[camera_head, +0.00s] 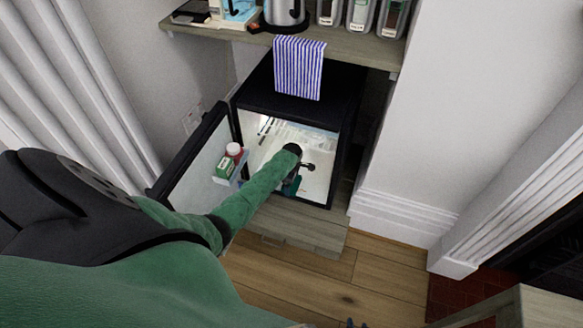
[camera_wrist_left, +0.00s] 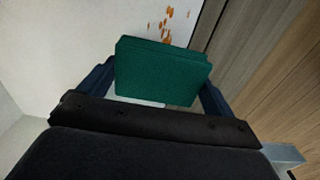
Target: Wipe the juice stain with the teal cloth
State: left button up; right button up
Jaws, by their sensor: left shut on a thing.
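The teal cloth (camera_wrist_left: 160,72) is a folded block held between the dark blue fingers of my left gripper (camera_wrist_left: 158,82) in the left wrist view. My left arm reaches into the open black mini fridge (camera_head: 338,150); the gripper (camera_head: 291,184) is inside, low near the front, partly hidden by its own wrist. The juice stain (camera_wrist_left: 166,24) shows as orange-brown spots on the white surface just beyond the cloth's far edge. Whether the cloth touches that surface is unclear. Only a small dark tip of my right gripper (camera_head: 354,323) shows at the bottom edge of the head view.
The fridge door (camera_head: 200,160) stands open at left, its shelf holding a red-and-white bottle (camera_head: 234,152) and a green box (camera_head: 225,168). A striped towel (camera_head: 299,68) hangs over the fridge from a shelf (camera_head: 345,48) with a kettle (camera_head: 284,14). Wooden floor (camera_head: 375,275) lies in front.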

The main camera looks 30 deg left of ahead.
aim_at(298, 184)
pick_arm(q)
jog(key=shift+f, duration=0.25)
jog(key=shift+f+b, duration=0.45)
jog(key=shift+f, duration=0.4)
dwell(0.4)
jog(key=shift+d, duration=0.15)
jog(key=shift+w+d+r+p, duration=0.1)
jog(key=shift+w+d+p, duration=0.1)
jog(key=shift+d+p, duration=0.4)
jog(key=shift+w+d+r+p, duration=0.15)
jog(key=shift+d+p, duration=0.1)
jog(key=shift+d, duration=0.5)
jog(key=shift+w+d+f+p, duration=0.1)
jog(key=shift+w+d+p, duration=0.1)
jog(key=shift+d, duration=0.5)
jog(key=shift+w+d+f+p, duration=0.1)
jog(key=shift+d+p, duration=0.1)
jog(key=shift+d, duration=0.45)
jog(key=shift+w+d+f+p, duration=0.1)
jog(key=shift+w+d+p, duration=0.1)
jog(key=shift+d, duration=0.5)
jog(key=shift+p, duration=0.4)
jog(key=shift+s+a+p, duration=0.3)
jog(key=shift+a, duration=0.9)
jog(key=shift+s+a+p, duration=0.3)
jog(key=shift+a, duration=0.9)
jog(key=shift+s+a+p, duration=0.3)
jog(key=shift+a, duration=0.9)
